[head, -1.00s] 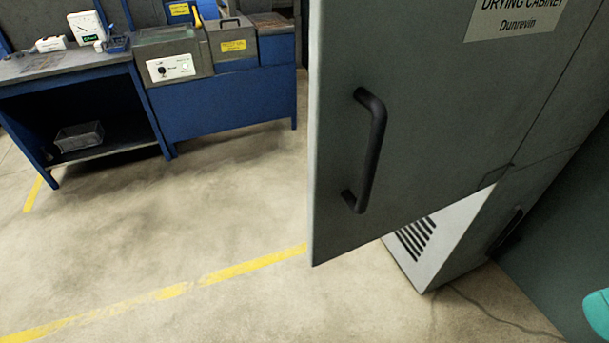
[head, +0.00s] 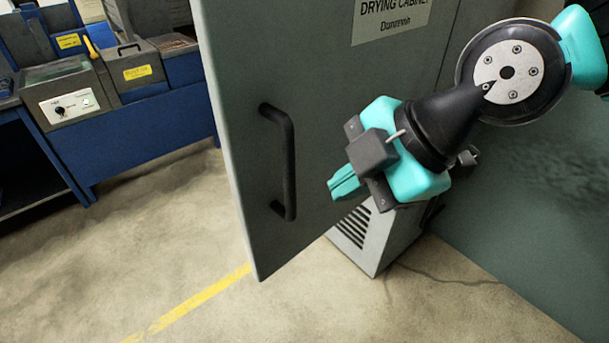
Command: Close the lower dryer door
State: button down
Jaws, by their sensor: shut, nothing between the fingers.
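The grey drying cabinet's large door panel (head: 235,150) fills the middle, with a sign (head: 390,18) and a black vertical bar handle (head: 288,160). It juts out to the left beyond the cabinet's vented lower part (head: 375,240), its bottom edge clear of the floor. My teal gripper (head: 342,184) is shut and empty, pointing left, to the right of the bar handle and in front of the panel. Whether it touches the panel I cannot tell.
A blue bench (head: 140,130) with grey machine boxes (head: 125,62) stands at the back left. The concrete floor (head: 130,250) with a yellow line (head: 200,298) is clear at the left. A dark green surface (head: 520,200) stands at the right, and a thin cable lies on the floor.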

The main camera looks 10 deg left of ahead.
jog(key=w+a+f+p, duration=0.3)
jog(key=a+f, duration=0.1)
jog(key=a, duration=0.1)
jog(key=shift+w+a, duration=0.25)
jog(key=shift+w, duration=0.05)
